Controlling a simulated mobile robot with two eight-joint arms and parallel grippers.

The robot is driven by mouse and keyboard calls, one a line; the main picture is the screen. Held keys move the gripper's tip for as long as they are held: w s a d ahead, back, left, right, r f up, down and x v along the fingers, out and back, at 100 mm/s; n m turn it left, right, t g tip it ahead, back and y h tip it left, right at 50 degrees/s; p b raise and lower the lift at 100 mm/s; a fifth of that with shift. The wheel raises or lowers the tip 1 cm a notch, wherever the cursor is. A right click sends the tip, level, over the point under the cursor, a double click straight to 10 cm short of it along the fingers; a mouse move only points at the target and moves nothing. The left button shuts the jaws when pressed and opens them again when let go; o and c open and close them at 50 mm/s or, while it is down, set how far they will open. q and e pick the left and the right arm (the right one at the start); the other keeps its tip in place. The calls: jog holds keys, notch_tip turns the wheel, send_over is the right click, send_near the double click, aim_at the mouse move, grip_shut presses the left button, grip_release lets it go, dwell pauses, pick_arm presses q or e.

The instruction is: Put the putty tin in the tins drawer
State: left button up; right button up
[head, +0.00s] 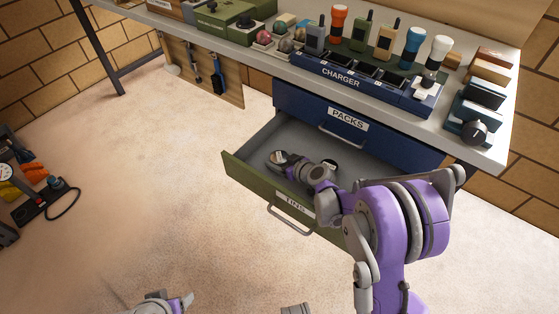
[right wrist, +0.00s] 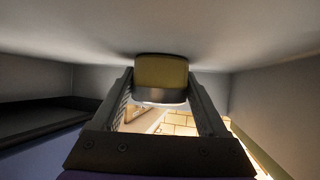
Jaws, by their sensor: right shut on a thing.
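The tins drawer (head: 240,174), green-fronted with a "TINS" label and a bar handle, is pulled open under the bench. My right gripper (head: 279,158) reaches down inside it. In the right wrist view the gripper (right wrist: 162,98) is shut on the putty tin (right wrist: 161,72), a yellow tin with a metallic rim. The tin is at or very close to the grey drawer floor; I cannot tell whether it touches. In the head view the tin is largely hidden by the gripper. My left gripper (head: 178,302) shows only partly at the bottom edge, its opening unclear.
The blue "PACKS" drawer (head: 380,138) sits shut above. A blue charger (head: 345,78), torches, radios and boxes crowd the bench top (head: 478,144). A small black-and-white round thing (head: 330,165) shows beside my wrist in the drawer. The floor at left is mostly clear.

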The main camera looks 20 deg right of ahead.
jog(key=o, duration=1.4)
jog(key=shift+f, duration=0.1)
jog(key=shift+c, duration=0.2)
jog(key=shift+s+r, duration=0.15)
jog(key=shift+r, duration=0.15)
jog(key=p+v, duration=0.2)
jog(key=v, duration=0.9)
jog(key=shift+s+d+r, duration=0.1)
jog(key=shift+s, duration=0.2)
